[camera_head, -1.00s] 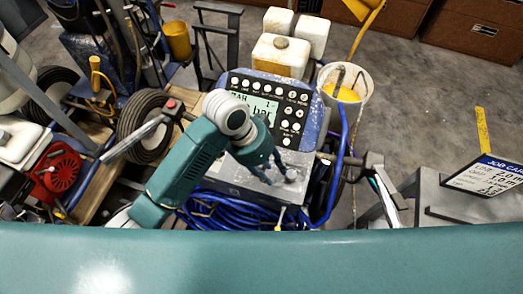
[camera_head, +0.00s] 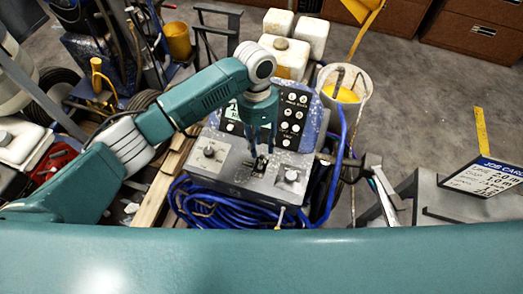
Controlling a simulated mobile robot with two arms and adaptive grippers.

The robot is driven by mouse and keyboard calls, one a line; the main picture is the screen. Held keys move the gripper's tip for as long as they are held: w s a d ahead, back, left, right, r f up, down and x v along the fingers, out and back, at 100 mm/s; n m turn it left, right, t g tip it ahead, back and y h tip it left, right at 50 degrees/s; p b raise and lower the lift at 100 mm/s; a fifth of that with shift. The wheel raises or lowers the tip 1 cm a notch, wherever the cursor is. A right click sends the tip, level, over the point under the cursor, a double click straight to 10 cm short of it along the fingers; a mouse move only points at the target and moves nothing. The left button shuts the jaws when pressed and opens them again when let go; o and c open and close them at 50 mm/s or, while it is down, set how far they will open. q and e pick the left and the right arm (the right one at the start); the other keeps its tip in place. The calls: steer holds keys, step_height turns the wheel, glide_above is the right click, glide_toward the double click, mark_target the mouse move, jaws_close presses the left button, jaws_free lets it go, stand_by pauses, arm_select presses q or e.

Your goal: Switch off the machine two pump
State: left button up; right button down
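The grey control box (camera_head: 230,171) of the machine stands in the middle of the head view. On its top are a left knob (camera_head: 209,152), a right knob (camera_head: 291,176) and a small dark toggle switch (camera_head: 259,164) between them. Behind it is a panel with dark buttons (camera_head: 293,117) and a display, mostly hidden by my arm. My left gripper (camera_head: 261,149) points down just behind and above the toggle switch. Its fingers look apart with nothing between them; contact with the switch cannot be told. No pump label is readable. My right gripper is not in view.
Blue hose (camera_head: 215,208) lies coiled below the box. A white bucket with yellow paint (camera_head: 345,92) stands to the right, and white containers (camera_head: 283,55) stand behind. A job card (camera_head: 487,176) is at the far right. Open floor lies at the right.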

mark_target(261, 162)
arm_select(q)
steer(key=shift+s+d+f, duration=0.1)
steer(key=shift+s+f, duration=0.1)
steer(key=shift+f, duration=0.9)
steer(key=shift+s+d+f, duration=0.1)
steer(key=shift+s+f, duration=0.05)
steer(key=shift+f, duration=0.95)
steer(key=shift+c, duration=0.5)
jaws_close()
